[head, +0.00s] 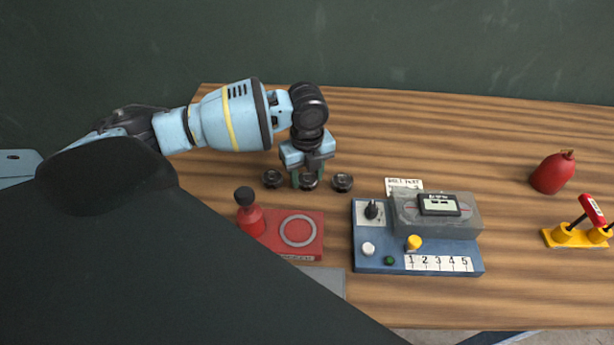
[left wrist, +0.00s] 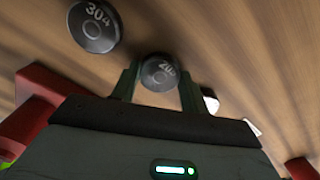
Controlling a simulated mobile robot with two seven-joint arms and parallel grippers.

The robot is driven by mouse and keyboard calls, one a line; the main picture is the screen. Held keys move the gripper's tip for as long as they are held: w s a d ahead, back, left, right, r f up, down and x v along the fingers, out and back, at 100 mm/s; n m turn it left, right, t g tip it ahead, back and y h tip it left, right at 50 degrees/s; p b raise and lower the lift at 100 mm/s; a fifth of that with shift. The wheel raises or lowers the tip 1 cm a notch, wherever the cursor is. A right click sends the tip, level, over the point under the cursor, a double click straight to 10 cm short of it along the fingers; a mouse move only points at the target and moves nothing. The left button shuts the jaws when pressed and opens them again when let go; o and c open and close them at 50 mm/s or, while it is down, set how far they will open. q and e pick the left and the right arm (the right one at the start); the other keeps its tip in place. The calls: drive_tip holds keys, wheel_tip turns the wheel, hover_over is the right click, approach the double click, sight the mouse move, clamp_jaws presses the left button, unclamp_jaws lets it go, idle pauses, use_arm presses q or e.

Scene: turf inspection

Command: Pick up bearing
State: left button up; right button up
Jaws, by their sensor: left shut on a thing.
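Three small dark round bearings stand in a row on the wooden table in the head view: a left one (head: 272,179), a middle one (head: 309,183) and a right one (head: 342,182). My left gripper (head: 308,177) reaches down over the middle bearing and is shut on it. In the left wrist view this bearing (left wrist: 159,73) sits between the two dark fingers, its number partly readable as starting with 20. Another bearing marked 304 (left wrist: 94,25) lies beside it, clear of the fingers. Whether the held bearing touches the table is unclear. My right gripper is not in view.
A red flask (head: 553,173) and a yellow stand (head: 564,237) are far right. The table's back is clear.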

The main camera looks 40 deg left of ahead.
sight(307, 178)
use_arm(q)
wheel_tip(307, 178, up, 10)
drive_tip(key=shift+p, duration=0.35)
